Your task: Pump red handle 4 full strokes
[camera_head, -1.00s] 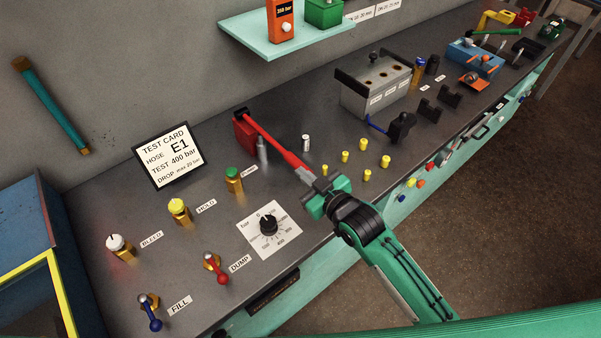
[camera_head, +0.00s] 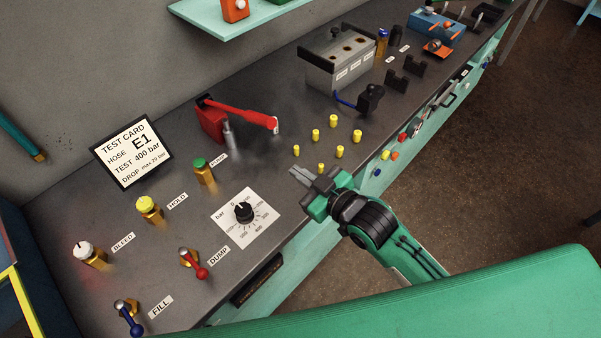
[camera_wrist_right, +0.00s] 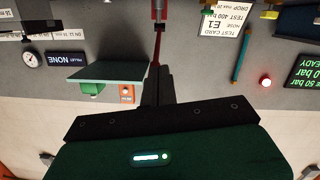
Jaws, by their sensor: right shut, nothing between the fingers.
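The red pump handle (camera_head: 243,115) reaches from the red pump block (camera_head: 211,122) toward the right, its free end above the bench. In the right wrist view the red handle (camera_wrist_right: 157,48) shows beyond the fingers, at upper middle. My right gripper (camera_head: 296,174) is shut and empty. It is at the bench's front edge, below and right of the handle's free end and apart from it. My left gripper is not in view.
Several yellow caps (camera_head: 315,134) stand just behind my right gripper. The round dial (camera_head: 243,212) and the green knob (camera_head: 203,171) are to its left. A grey block (camera_head: 348,62) stands farther back. A test card (camera_head: 131,152) stands at left.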

